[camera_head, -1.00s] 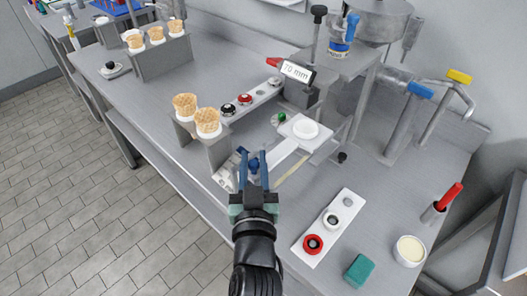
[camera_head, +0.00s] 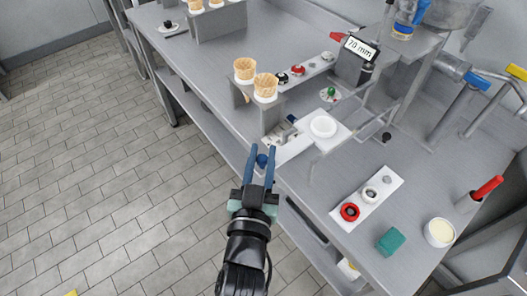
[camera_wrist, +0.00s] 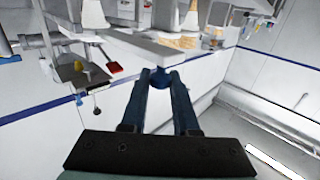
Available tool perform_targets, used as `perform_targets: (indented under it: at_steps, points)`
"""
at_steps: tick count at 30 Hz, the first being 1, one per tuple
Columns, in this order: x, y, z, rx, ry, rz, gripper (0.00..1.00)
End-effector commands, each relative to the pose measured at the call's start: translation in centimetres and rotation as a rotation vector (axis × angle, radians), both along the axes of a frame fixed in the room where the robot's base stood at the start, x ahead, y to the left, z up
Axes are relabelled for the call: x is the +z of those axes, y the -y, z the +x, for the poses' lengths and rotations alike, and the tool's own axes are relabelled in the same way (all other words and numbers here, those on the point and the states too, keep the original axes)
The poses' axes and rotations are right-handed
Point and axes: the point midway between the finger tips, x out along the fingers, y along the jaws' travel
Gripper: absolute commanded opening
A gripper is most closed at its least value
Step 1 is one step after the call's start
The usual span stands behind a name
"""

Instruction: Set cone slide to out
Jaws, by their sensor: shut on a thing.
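The cone slide (camera_head: 323,126) is a white plate with a round ring, and a white bar runs from it to the counter's front edge. A blue knob (camera_head: 262,161) is at its front end, beyond the edge. My gripper (camera_head: 261,151) is shut on this knob, with a blue finger on each side. In the wrist view the knob (camera_wrist: 163,77) shows between the fingertips, beneath the edge of a pale plate. The joint between knob and bar is partly hidden.
A metal holder with two cones (camera_head: 265,87) stands left of the slide. A white strip with red and white rings (camera_head: 368,198), a green sponge (camera_head: 391,241) and a cream tub (camera_head: 440,232) lie at right. Open floor (camera_head: 110,190) lies left of the counter.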

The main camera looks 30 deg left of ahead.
Motion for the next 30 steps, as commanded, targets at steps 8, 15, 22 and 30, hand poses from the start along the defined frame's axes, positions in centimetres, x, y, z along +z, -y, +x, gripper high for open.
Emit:
perform_targets:
  at_steps: [8, 15, 22, 30]
  points:
    - [-0.2, -0.2, -0.2, 0.006, -0.007, 0.0, 0.58]
    - [-0.2, -0.1, -0.3, 0.004, -0.005, 0.0, 0.58]
    - [-0.5, 0.9, -2.6, 0.006, -0.008, 0.0, 0.58]
    - [-0.5, 2.9, -6.9, 0.006, -0.009, -0.002, 0.58]
